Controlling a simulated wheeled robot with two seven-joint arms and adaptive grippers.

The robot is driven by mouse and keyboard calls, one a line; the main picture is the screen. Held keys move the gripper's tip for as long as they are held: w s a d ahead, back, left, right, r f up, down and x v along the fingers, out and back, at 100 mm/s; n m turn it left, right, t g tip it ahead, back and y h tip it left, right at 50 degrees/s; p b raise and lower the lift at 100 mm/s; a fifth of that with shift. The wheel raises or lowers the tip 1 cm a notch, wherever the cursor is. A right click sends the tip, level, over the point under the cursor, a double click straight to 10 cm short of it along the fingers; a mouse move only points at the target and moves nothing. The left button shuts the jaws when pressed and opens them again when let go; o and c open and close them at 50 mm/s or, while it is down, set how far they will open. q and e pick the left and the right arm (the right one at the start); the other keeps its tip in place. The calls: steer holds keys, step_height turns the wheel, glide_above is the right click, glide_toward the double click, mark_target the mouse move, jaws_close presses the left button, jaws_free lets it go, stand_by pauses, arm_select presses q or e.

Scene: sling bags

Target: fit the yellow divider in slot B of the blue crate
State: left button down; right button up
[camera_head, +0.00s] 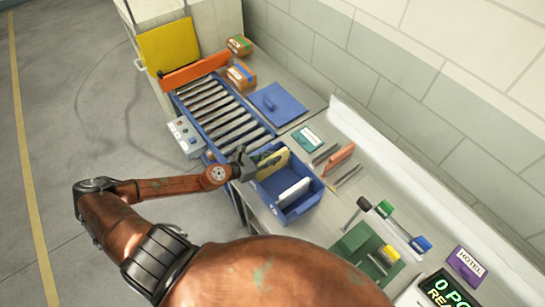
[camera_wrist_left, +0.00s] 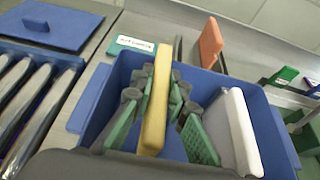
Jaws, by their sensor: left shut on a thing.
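The blue crate (camera_head: 297,209) stands on the bench past the roller conveyor. My left gripper (camera_head: 250,164) is at the crate's conveyor-side end, shut on the yellow divider (camera_head: 274,163). In the left wrist view the yellow divider (camera_wrist_left: 155,100) stands on edge between the green finger pads (camera_wrist_left: 158,125), its lower part inside the crate (camera_wrist_left: 98,100) and its far end near the far wall. A white divider (camera_wrist_left: 238,135) leans inside the crate to the right. Slot letters cannot be read, and the yellow divider's lower edge is hidden. My right gripper is not in view.
The roller conveyor (camera_head: 212,108) lies left of the crate. A blue lid-like panel (camera_head: 278,104) lies flat behind it. An orange upright piece (camera_head: 341,154), a small teal card (camera_head: 307,139) and thin rods are beside the crate. Colored-handled tools and a green tray (camera_head: 358,240) stand farther right.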

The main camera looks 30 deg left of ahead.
arm_select(q)
steer(key=b, duration=0.3)
glide_above(272, 173)
steer(key=shift+w+a+f, duration=0.1)
steer(key=shift+w+f, duration=0.1)
steer(key=shift+f, duration=0.85)
steer(key=shift+w+f, duration=0.15)
steer(key=shift+f, duration=0.85)
steer(key=c, duration=1.8)
jaws_free()
steer(key=shift+v, duration=6.05)
steer(key=shift+f, duration=0.1)
